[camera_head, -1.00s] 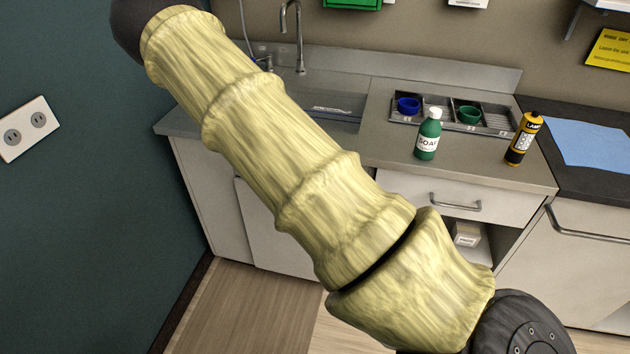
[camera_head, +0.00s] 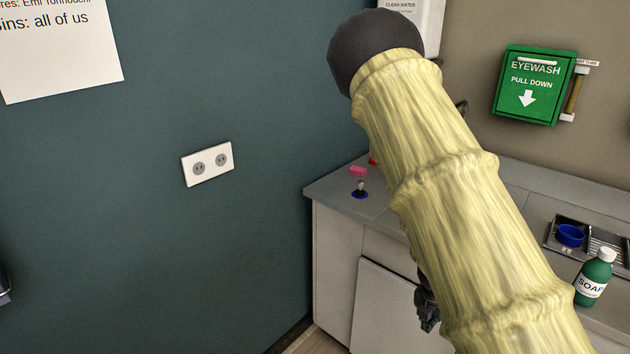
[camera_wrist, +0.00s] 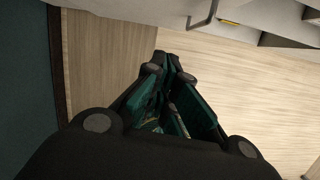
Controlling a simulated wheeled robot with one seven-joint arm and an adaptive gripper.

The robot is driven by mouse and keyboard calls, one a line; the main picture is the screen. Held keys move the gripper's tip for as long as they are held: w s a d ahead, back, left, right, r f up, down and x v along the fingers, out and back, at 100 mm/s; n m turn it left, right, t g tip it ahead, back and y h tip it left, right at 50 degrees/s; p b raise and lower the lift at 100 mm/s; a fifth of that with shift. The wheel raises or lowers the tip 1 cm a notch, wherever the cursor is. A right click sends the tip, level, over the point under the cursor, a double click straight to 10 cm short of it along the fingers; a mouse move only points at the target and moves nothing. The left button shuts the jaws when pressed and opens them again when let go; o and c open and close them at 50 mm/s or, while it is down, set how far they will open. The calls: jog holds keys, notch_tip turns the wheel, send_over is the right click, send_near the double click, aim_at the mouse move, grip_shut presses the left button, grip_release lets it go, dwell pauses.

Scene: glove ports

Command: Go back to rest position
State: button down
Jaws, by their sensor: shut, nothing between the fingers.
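My gripper (camera_wrist: 172,75) is shut and empty in the wrist view, over the light wood floor (camera_wrist: 235,85). Its dark fingers with green inner sides come together near the middle of the picture. In the head view my arm, in a pale yellow ribbed sleeve, crosses from the top middle to the bottom right and hides part of the counter. A small dark part of my gripper (camera_head: 427,305) shows beside the sleeve, in front of the cabinet.
A green eyewash box (camera_head: 535,85) hangs behind. The teal wall (camera_head: 150,250) fills the left.

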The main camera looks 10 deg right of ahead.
jog(key=s+a+f+m+y, duration=0.3)
jog(key=s+a+f+m, duration=0.8)
jog(key=a+f, duration=0.2)
jog(key=s+a+f+m, duration=0.2)
jog(key=s+a+m, duration=0.1)
jog(key=s+m, duration=0.3)
jog(key=s+a+f+m+g, duration=0.1)
jog(key=s+a+f+m, duration=0.2)
jog(key=s+m, duration=0.4)
jog(key=shift+s+a+f+h, duration=0.35)
jog(key=shift+s+a, duration=0.35)
jog(key=shift+s, duration=0.25)
